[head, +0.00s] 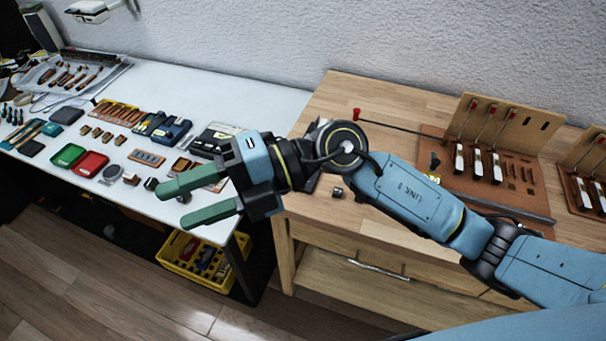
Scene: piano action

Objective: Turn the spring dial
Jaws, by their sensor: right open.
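My right gripper (173,205) has two green fingers spread apart, with nothing between them. It hangs over the front edge of the white table, left of the wooden bench. My right arm comes in from the right and crosses in front of the bench. A brown piano action board (459,147) with several white-and-red upright parts stands on the bench. A small dark knob-like part (435,161) with a yellow mark sits at its left side; I cannot tell whether it is the spring dial. My left gripper is out of view.
The white table (237,94) holds several tools, a green tray (69,155) and a red tray (91,164). A red-tipped rod (385,125) lies toward the board. A small metal cylinder (337,193) sits near the bench front. A yellow crate (190,270) is below the table.

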